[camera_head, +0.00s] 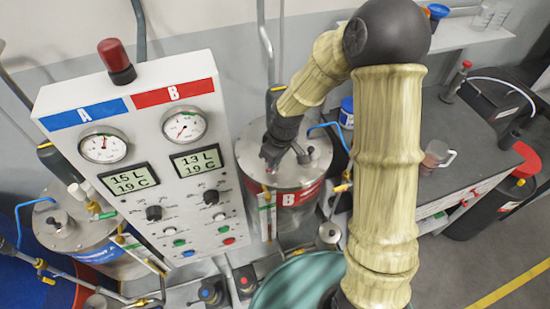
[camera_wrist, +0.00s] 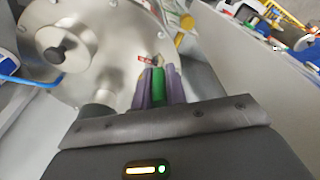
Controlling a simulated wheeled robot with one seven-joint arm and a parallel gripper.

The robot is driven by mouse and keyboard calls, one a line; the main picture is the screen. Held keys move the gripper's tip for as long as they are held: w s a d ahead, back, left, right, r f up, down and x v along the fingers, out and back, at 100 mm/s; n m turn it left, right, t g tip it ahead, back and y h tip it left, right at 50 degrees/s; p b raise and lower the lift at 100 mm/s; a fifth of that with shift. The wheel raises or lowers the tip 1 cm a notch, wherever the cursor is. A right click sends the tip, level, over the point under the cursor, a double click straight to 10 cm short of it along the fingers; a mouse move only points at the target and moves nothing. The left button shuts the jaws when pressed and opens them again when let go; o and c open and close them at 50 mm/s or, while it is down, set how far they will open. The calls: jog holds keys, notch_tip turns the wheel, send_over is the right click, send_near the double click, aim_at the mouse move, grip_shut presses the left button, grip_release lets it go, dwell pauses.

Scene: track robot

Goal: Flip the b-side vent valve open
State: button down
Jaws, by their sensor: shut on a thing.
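In the wrist view, the purple fingers of my gripper (camera_wrist: 160,72) are closed around a green valve handle (camera_wrist: 158,88). The handle points roughly along my fingers, and a small red-and-brass fitting (camera_wrist: 148,60) shows just beyond the fingertips. The valve sits near the edge of the round metal lid (camera_wrist: 100,72) of the B tank. In the head view, my gripper (camera_head: 270,160) reaches down over the left part of the B tank's lid (camera_head: 312,172). The tank carries a red band marked B (camera_head: 292,198). My gripper hides the valve handle in the head view.
A white control panel (camera_head: 165,190) with A and B gauges stands left of the B tank, close to my gripper. The A tank's lid (camera_head: 75,232) is at lower left. A blue hose (camera_head: 325,128) rises behind the B lid. A dark workbench (camera_head: 470,150) is at right.

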jog(key=c, duration=1.4)
grip_release()
jog(key=shift+c, duration=0.2)
jog(key=shift+r, duration=0.15)
jog(key=shift+w+d+r, duration=0.1)
jog(key=shift+r, duration=0.15)
notch_tip(320, 180, up, 16)
jog(key=s+d+b, duration=0.1)
jog(key=d+b, duration=0.1)
jog(key=shift+s+r, duration=0.2)
jog(key=shift+s, duration=0.15)
